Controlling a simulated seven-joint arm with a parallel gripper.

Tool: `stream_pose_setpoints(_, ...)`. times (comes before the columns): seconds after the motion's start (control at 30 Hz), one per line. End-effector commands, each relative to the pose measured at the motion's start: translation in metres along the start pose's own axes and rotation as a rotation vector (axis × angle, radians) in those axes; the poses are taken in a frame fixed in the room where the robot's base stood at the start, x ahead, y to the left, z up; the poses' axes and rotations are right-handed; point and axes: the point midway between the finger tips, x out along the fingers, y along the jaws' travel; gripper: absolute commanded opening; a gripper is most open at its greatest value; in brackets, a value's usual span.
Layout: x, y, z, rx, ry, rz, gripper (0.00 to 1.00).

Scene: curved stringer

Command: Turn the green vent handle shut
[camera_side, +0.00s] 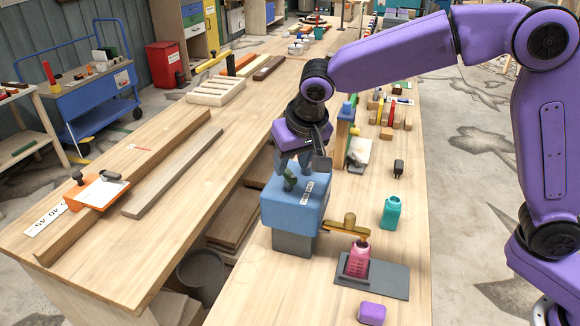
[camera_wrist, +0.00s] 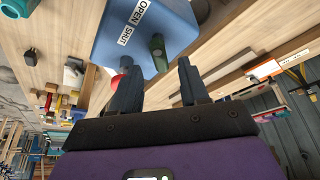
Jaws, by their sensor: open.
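The green vent handle (camera_side: 290,180) stands on top of a blue box (camera_side: 282,213) set on a grey base. In the wrist view the handle (camera_wrist: 158,50) lies just ahead of my fingertips, roughly in line with the gap between them. A white label (camera_wrist: 133,24) on the box reads OPEN and SHUT, beside the handle. I cannot tell clearly which word the handle points to. My gripper (camera_side: 303,160) is just above the box top. In the wrist view my gripper (camera_wrist: 156,70) has its fingers apart, with nothing between them.
In the side view a pink bottle (camera_side: 357,261) with a yellow-brown bar on top stands on a dark plate (camera_side: 390,278), right of the box. A teal bottle (camera_side: 391,211) and a purple block (camera_side: 372,313) are nearby.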

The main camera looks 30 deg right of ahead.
Motion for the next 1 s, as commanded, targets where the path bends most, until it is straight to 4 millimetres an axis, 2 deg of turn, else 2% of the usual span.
stream_pose_setpoints(0.03, 0.008, 0.000, 0.000, 0.000, -0.002, 0.002, 0.45)
stream_pose_setpoints(0.2, 0.022, 0.000, 0.000, -0.002, 0.000, 0.000, 0.45)
stream_pose_setpoints(0.57, 0.027, -0.001, 0.000, -0.001, 0.001, -0.001, 0.45)
stream_pose_setpoints(0.6, 0.027, -0.001, 0.000, -0.001, 0.001, -0.001, 0.38)
stream_pose_setpoints(0.67, 0.027, -0.001, 0.000, -0.001, 0.001, -0.001, 0.19)
stream_pose_setpoints(0.7, 0.027, 0.000, 0.000, -0.001, 0.001, -0.001, 0.06)
stream_pose_setpoints(0.73, 0.027, -0.001, 0.000, -0.001, 0.001, -0.001, 0.00)
stream_pose_setpoints(1.0, 0.027, 0.000, 0.000, -0.010, 0.001, -0.006, 0.00)
